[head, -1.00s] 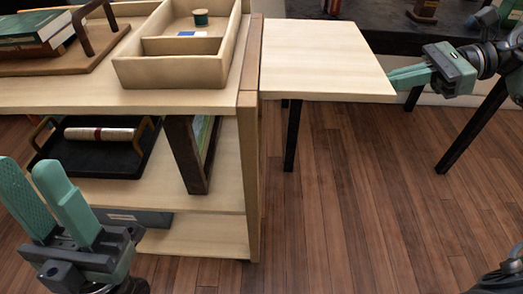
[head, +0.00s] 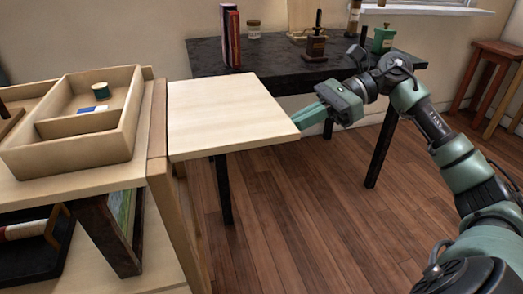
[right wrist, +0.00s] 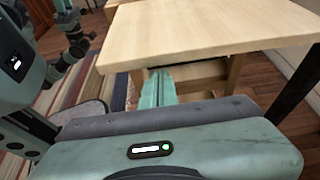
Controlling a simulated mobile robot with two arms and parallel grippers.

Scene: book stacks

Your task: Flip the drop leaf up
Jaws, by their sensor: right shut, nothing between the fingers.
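The drop leaf (head: 225,112) is a pale wooden panel. It stands out level from the right side of the wooden shelf unit (head: 157,150), about flush with its top. My right gripper (head: 296,125) is shut and empty at the leaf's right front corner. In the right wrist view the leaf (right wrist: 205,30) spans the top, and the shut fingers (right wrist: 158,74) reach to its near edge, with the tips partly hidden under it. My left gripper is out of the head view; a small green and black arm part at the left of the right wrist view may be it, but its jaws are unclear.
A dark table (head: 270,55) with books and small tools stands behind the leaf. A red-brown stool (head: 490,75) is at far right. The floor in front is clear.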

